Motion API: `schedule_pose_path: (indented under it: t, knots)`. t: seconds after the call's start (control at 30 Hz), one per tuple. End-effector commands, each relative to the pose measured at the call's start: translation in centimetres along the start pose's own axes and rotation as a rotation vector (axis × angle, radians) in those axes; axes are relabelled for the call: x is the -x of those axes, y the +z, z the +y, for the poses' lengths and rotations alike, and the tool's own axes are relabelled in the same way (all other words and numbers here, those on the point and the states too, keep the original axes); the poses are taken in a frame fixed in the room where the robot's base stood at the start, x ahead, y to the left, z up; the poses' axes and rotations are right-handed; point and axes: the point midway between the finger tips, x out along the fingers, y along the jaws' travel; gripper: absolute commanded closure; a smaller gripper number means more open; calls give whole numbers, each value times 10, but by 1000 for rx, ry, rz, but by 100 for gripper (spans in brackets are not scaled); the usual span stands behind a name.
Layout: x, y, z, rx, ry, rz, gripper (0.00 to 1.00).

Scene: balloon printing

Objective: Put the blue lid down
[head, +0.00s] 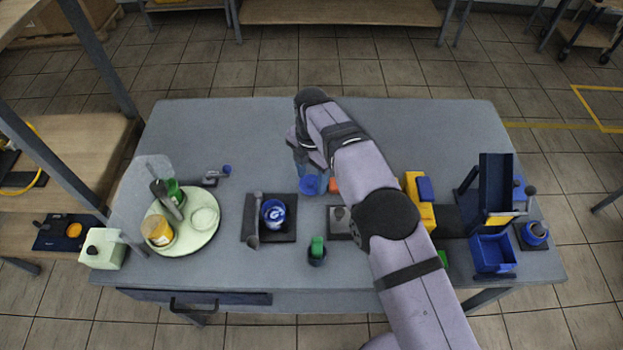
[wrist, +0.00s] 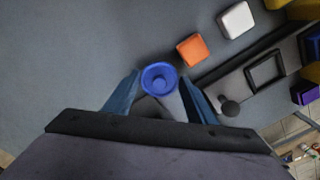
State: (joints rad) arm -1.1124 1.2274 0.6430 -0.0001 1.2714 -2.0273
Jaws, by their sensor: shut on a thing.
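My gripper (head: 312,172) hangs over the middle of the grey table, with much of it hidden behind my arm in the head view. It is shut on the blue lid (wrist: 160,78), which sits between the two blue fingers in the wrist view. In the head view the blue lid (head: 311,185) shows just below the fingertips. I cannot tell whether the lid touches the table.
A dark tray with a blue-and-white round piece (head: 273,213) stands left of centre. A green-topped cup (head: 317,250) is at the front. An orange block (wrist: 191,49) and a white block (wrist: 236,19) lie nearby. The table's back left is clear.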

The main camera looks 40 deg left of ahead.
Motion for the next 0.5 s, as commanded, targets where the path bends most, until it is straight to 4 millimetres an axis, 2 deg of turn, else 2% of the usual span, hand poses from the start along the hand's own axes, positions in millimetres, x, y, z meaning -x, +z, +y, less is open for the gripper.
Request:
schedule_pose_path:
  t: [0.1, 0.2, 0.5]
  knots:
    - [-14, 0, -1, 0, -3, 1, 70]
    - [-19, 0, 0, 0, 0, 0, 70]
    - [-22, 0, 0, 0, 0, 0, 70]
